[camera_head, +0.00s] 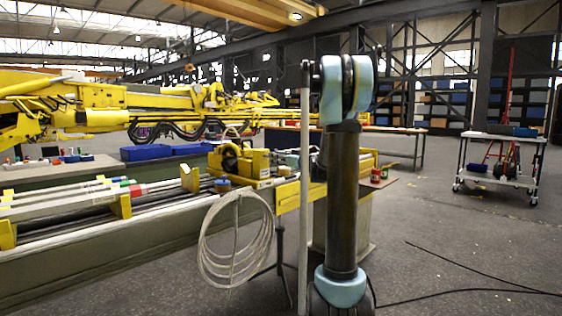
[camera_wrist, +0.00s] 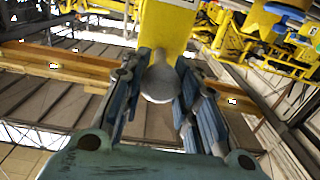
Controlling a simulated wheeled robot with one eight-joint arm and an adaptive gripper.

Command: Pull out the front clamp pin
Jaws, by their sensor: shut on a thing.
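In the wrist view a grey pin (camera_wrist: 158,86) with a rounded end sits between the two dark blue-grey fingers of my gripper (camera_wrist: 162,72). The fingers are shut on the pin from both sides. A yellow block (camera_wrist: 164,28) stands right behind the pin. I cannot tell how far the pin sits in it. In the head view my arm stands upright in front of the work area, and my gripper and the pin cannot be made out there. The yellow clamp assembly (camera_head: 240,160) shows to the left of my arm.
A coiled pale hose (camera_head: 236,240) hangs at the bench front, left of my arm. The long bench (camera_head: 60,262) carries rails and yellow brackets. Blue bins (camera_head: 147,152) stand behind it. A white cart (camera_head: 500,165) stands far right. Black cables (camera_head: 470,291) lie on otherwise open floor.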

